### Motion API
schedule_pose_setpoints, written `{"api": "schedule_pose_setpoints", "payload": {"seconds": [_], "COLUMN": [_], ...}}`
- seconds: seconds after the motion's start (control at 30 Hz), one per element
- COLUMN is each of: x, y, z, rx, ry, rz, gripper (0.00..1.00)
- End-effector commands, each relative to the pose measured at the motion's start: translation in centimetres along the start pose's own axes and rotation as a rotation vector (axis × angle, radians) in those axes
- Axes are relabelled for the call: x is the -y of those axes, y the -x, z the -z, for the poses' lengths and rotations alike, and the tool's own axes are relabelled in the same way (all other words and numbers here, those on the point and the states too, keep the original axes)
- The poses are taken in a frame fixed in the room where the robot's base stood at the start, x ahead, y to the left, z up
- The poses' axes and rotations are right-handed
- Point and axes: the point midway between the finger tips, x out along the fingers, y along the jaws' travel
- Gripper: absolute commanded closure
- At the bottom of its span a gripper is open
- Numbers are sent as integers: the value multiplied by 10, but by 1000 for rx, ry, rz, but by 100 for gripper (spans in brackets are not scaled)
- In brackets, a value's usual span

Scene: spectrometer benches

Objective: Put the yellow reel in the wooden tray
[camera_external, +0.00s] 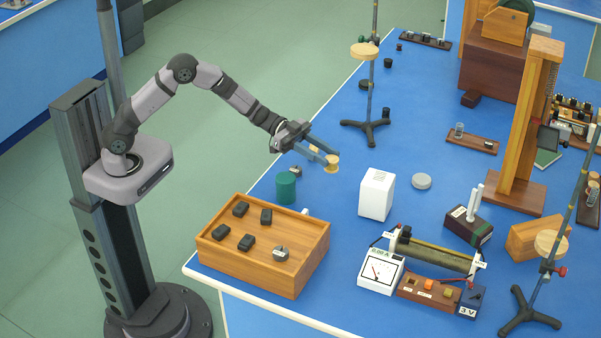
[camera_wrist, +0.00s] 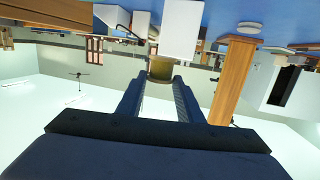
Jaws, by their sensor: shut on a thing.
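The yellow reel (camera_external: 332,163) is held between the fingertips of my gripper (camera_external: 327,157), above the blue bench. In the wrist view the reel (camera_wrist: 160,69) sits between the ends of the two fingers (camera_wrist: 159,84), which are shut on it. The wooden tray (camera_external: 245,269) stands at the bench's near left corner, below and to the left of my gripper in the external view. Several dark blocks and one grey piece (camera_external: 281,254) lie in it, with bare wood between them.
A green cylinder (camera_external: 286,188) and a small grey piece (camera_external: 295,171) stand between my gripper and the tray. A white block (camera_external: 376,196) and a grey disc (camera_external: 421,181) are to the right. A stand (camera_external: 371,95) rises behind. Electrical apparatus (camera_external: 380,272) stands right of the tray.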

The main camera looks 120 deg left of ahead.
Motion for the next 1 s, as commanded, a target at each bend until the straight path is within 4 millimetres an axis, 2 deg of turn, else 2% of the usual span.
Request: {"api": "schedule_pose_setpoints", "payload": {"seconds": [0.03, 0.1, 0.23, 0.4, 0.53, 0.63, 0.7, 0.8, 1.0], "x": [-22, -49, -103, -169, -206, -223, -226, -228, -228], "y": [-15, -30, -51, -65, -66, -59, -56, -55, -56], "z": [10, 25, 51, 78, 91, 95, 82, 73, 70], "rx": [-4, -4, -4, -3, -2, 0, 4, 2, 1], "ry": [-13, -21, -34, -51, -61, -63, -60, -63, -62], "rz": [-42, -94, -193, -315, -385, -421, -432, -437, -423], "gripper": [88, 88, 88, 88, 88, 88, 88, 88, 88]}}
